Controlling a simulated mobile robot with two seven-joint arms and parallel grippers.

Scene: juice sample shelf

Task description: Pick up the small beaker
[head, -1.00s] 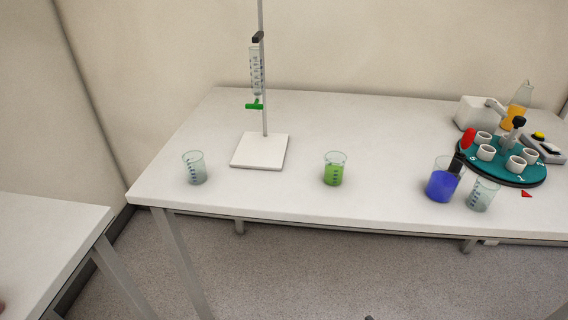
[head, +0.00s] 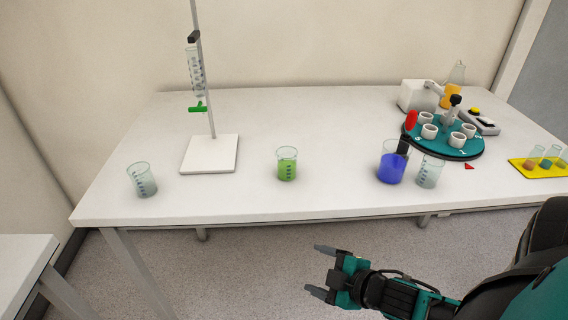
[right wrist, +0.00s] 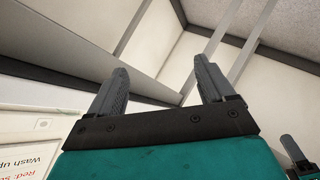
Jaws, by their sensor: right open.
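Several beakers stand upright on the white table (head: 330,200) in the head view. Another clear beaker (head: 429,173) is just beside the blue one. My right gripper (head: 318,270) is open and empty in front of the table edge. Its two fingers, apart, also show in the right wrist view (right wrist: 160,85).
A stand (head: 209,155) with a burette is at the back left. A teal carousel (head: 444,146) with white cups and a flask with orange liquid (head: 452,90) are at the right. A yellow tray (head: 522,170) holds small beakers. The table front between the beakers is clear.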

